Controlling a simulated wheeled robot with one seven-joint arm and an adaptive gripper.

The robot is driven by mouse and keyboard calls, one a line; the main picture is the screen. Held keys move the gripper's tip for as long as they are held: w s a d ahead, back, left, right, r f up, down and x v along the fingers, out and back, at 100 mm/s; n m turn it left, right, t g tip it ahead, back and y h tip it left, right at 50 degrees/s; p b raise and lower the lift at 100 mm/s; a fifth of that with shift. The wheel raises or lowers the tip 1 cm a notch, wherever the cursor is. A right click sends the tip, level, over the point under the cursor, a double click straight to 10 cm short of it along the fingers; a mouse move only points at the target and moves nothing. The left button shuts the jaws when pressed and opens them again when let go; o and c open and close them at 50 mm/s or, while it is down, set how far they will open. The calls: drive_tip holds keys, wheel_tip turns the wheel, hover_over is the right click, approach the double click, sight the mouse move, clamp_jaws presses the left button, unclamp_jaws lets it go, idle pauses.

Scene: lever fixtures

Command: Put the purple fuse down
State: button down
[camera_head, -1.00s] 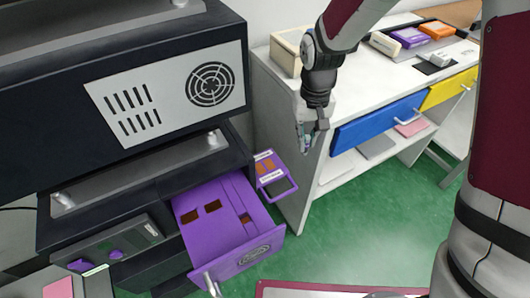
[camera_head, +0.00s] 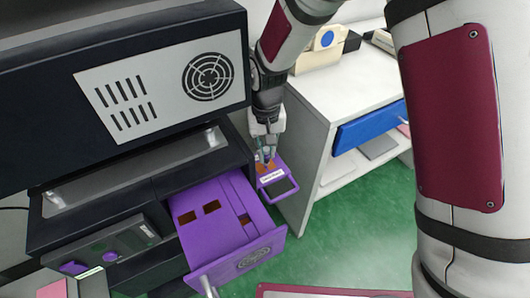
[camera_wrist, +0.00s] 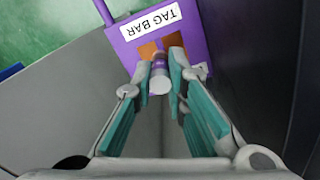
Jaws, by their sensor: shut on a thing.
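My gripper (camera_head: 265,153) is shut on the purple fuse (camera_wrist: 160,76), a small cylinder with a pale end, seen between the fingertips in the wrist view (camera_wrist: 160,88). The fuse is too small to make out in the head view. The fingertips and fuse are in front of the purple tag bar (camera_head: 272,183), over its brown-orange openings. I cannot tell whether the fuse touches the bar.
An open purple drawer (camera_head: 225,225) with brown openings juts from the black cabinet (camera_head: 60,215) on the left. A white desk (camera_head: 345,95) with a blue drawer front (camera_head: 368,128) stands to the right. Green floor (camera_head: 365,225) is clear between them.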

sight(265, 149)
drive_tip(key=shift+a+f, duration=0.2)
drive_tip(key=shift+f, duration=0.3)
drive_tip(key=shift+f, duration=0.1)
drive_tip(key=c, duration=1.6)
unclamp_jaws()
wheel_tip(265, 149, up, 11)
drive_tip(key=shift+r+p, duration=0.1)
drive_tip(key=shift+p, duration=1)
drive_tip(key=shift+r, duration=0.55)
